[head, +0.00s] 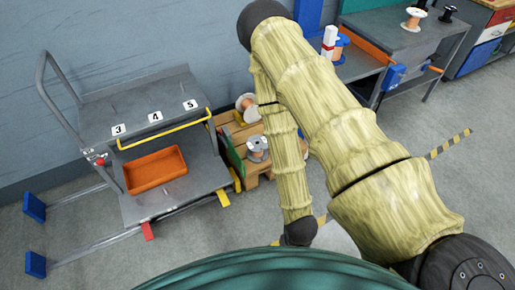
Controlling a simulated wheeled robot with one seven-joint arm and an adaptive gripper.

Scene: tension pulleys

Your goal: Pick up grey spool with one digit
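My arm rises from the lower right and folds back down past the right side of the pallet. The arm's dark lower end shows above the green surface at the bottom, but no fingers are visible, so my gripper is not in view.
A grey cart (195,82) at left carries cards 3, 4 and 5, an orange bin (155,170) and a yellow rail. A workbench (385,40) at upper right holds a copper spool (412,18) and a black spool (447,14).

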